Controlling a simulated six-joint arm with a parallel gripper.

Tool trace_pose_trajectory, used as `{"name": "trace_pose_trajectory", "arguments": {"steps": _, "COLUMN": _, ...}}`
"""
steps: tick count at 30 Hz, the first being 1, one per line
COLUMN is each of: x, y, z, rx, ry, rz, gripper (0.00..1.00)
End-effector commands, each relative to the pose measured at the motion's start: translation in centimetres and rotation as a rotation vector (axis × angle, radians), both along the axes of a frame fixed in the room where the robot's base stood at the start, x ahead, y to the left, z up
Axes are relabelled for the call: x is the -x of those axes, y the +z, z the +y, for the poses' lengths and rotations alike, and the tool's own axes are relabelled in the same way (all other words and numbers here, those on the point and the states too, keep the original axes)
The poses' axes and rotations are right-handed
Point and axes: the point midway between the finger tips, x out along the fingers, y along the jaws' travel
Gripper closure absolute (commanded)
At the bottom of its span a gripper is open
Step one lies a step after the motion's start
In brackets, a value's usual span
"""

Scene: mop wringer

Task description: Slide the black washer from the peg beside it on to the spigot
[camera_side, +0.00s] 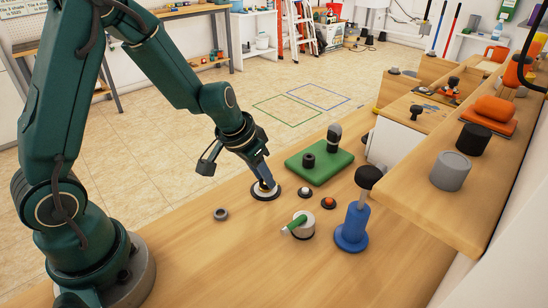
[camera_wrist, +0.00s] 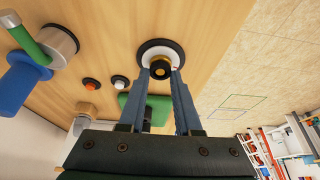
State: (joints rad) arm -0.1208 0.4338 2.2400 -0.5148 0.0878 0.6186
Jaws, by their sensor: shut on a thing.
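My gripper (camera_side: 265,183) points down at a round white base with a black rim (camera_side: 263,195). In the wrist view its two blue-grey fingers (camera_wrist: 162,72) close on a small black round piece (camera_wrist: 160,69), which looks like the black washer. Gold metal (camera_wrist: 157,61) shows right at that piece, over the middle of the white base (camera_wrist: 148,53). The fingers partly hide it, so I cannot tell whether the washer is around the gold part or just above it. I cannot make out for sure which post is the peg and which the spigot.
A green block (camera_side: 325,168) with a short black cylinder (camera_side: 308,161) and a taller post (camera_side: 334,136) stands just behind. Two small buttons (camera_side: 328,203), a green-handled valve (camera_side: 302,226) and a blue stand (camera_side: 352,234) are to the right. Front bench is clear.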

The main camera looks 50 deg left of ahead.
Motion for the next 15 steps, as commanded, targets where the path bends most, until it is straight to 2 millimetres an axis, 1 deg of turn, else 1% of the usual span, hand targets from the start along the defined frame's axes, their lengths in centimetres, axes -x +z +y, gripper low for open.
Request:
{"name": "trace_pose_trajectory", "arguments": {"steps": 6, "x": 0.04, "y": -0.04, "z": -0.01, "rx": 0.000, "ry": 0.000, "rz": 0.001, "gripper": 1.00}}
{"name": "trace_pose_trajectory", "arguments": {"steps": 7, "x": 0.04, "y": -0.04, "z": -0.01, "rx": 0.000, "ry": 0.000, "rz": 0.001, "gripper": 0.64}}
{"name": "trace_pose_trajectory", "arguments": {"steps": 8, "x": 0.04, "y": -0.04, "z": -0.01, "rx": 0.000, "ry": 0.000, "rz": 0.001, "gripper": 0.52}}
{"name": "trace_pose_trajectory", "arguments": {"steps": 9, "x": 0.04, "y": -0.04, "z": 0.00, "rx": 0.000, "ry": 0.000, "rz": 0.001, "gripper": 0.37}}
{"name": "trace_pose_trajectory", "arguments": {"steps": 10, "x": 0.04, "y": -0.04, "z": -0.01, "rx": 0.000, "ry": 0.000, "rz": 0.001, "gripper": 0.33}}
{"name": "trace_pose_trajectory", "arguments": {"steps": 15, "x": 0.03, "y": -0.02, "z": 0.00, "rx": 0.000, "ry": 0.000, "rz": 0.001, "gripper": 0.33}}
